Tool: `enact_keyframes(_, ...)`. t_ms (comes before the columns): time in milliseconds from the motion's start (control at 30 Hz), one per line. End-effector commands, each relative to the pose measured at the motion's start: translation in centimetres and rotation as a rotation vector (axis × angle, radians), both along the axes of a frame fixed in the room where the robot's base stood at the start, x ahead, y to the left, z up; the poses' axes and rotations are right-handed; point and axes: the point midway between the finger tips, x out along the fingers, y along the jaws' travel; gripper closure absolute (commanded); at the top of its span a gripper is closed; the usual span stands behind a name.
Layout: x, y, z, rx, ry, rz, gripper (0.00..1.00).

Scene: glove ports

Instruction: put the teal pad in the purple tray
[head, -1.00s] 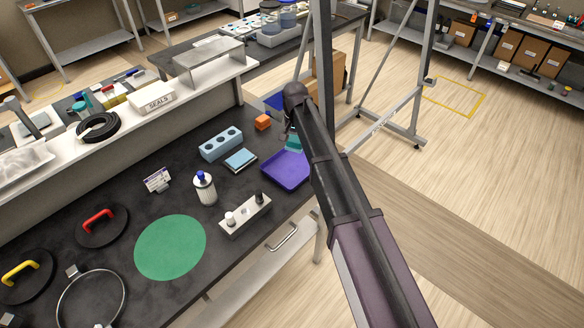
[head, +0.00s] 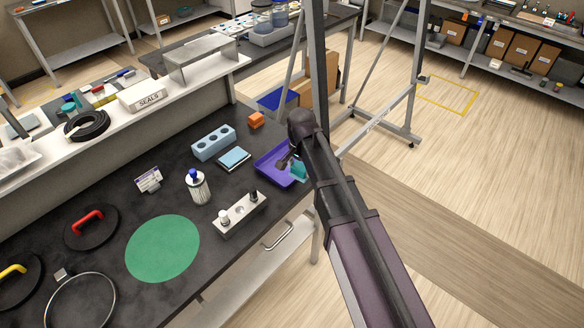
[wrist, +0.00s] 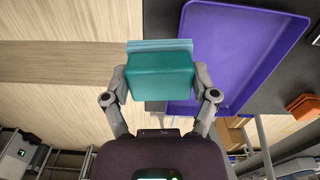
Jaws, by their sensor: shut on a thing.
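The teal pad (wrist: 160,76) is a thick block held between the two fingers of my gripper (wrist: 161,88), which press on its left and right sides in the wrist view. The pad also shows in the head view (head: 299,171), at the right edge of the purple tray, partly hidden by my arm. The purple tray (head: 268,170) lies on the dark bench near its right end. In the wrist view the tray (wrist: 240,55) is behind and to the right of the pad. The pad overlaps the tray's left rim there; its height above the tray is hard to judge.
A blue block with holes (head: 213,142), a light blue flat box (head: 234,158) and an orange block (head: 256,120) stand near the tray. A metal holder (head: 238,215) is in front of it. A metal frame post (head: 319,70) rises beyond the bench end.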

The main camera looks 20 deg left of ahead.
Motion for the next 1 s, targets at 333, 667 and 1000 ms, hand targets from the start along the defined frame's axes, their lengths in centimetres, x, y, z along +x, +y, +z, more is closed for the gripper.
enact_keyframes(333, -3.6, -2.6, -1.1, 0.001, 0.001, -0.113, 0.69)
enact_keyframes(667, -3.3, -2.4, -1.1, 0.001, 0.001, -0.113, 0.69)
enact_keyframes(1000, 0.2, 0.0, -1.5, 0.001, 0.001, -0.113, 0.69)
